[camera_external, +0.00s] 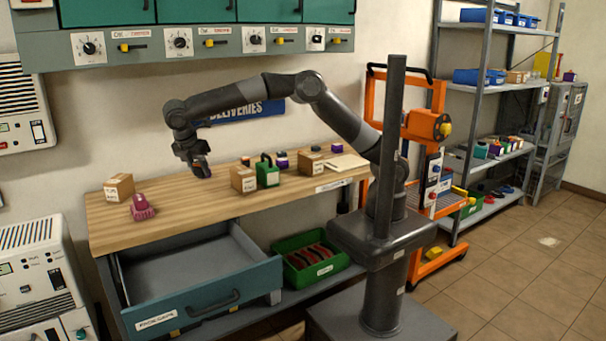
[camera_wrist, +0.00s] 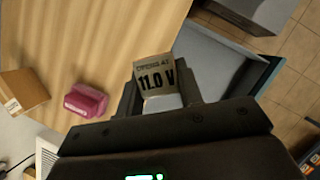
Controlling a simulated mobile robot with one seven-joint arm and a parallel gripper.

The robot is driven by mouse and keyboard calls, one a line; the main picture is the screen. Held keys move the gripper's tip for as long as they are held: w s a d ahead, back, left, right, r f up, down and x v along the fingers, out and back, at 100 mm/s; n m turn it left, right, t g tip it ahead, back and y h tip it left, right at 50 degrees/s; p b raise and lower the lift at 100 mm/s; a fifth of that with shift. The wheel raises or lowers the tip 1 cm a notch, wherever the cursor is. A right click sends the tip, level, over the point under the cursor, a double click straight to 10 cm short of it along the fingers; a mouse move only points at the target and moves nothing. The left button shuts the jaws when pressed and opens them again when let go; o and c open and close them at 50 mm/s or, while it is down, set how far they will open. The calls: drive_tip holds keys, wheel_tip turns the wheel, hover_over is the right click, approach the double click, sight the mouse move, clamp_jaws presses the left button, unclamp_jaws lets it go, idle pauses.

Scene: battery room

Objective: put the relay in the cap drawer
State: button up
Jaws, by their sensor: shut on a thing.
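My gripper (camera_external: 198,163) is above the left half of the wooden bench, clear of its top. In the external view the held block (camera_external: 202,171) looks dark and small. A blue-grey drawer (camera_external: 215,298) under the bench is pulled out, and its visible interior looks empty. The label on its front is too small to read surely. In the wrist view the drawer (camera_wrist: 212,60) lies to the right of the held block.
On the bench (camera_external: 184,214) are a pink object (camera_external: 142,207), a cardboard box (camera_external: 119,187), another box (camera_external: 243,179), a green container (camera_external: 268,174) and several small items. A green bin (camera_external: 303,276) sits on the lower shelf right of the drawer. Wall cabinets hang above.

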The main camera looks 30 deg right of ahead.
drive_tip(key=s+d+m+g+h, duration=0.1)
drive_tip(key=s+d+m, duration=0.25)
drive_tip(key=s, duration=0.65)
drive_tip(key=s+d+m+g, duration=0.2)
drive_tip(key=s+m, duration=0.2)
drive_tip(key=s, duration=0.7)
drive_tip(key=f, duration=2.9)
drive_tip(key=shift+w, duration=0.4)
drive_tip(key=shift+f, duration=0.1)
drive_tip(key=shift+f, duration=0.15)
drive_tip(key=o, duration=1)
drive_tip(key=v, duration=1.2)
drive_tip(key=shift+s+r, duration=0.15)
drive_tip(key=shift+r, duration=0.1)
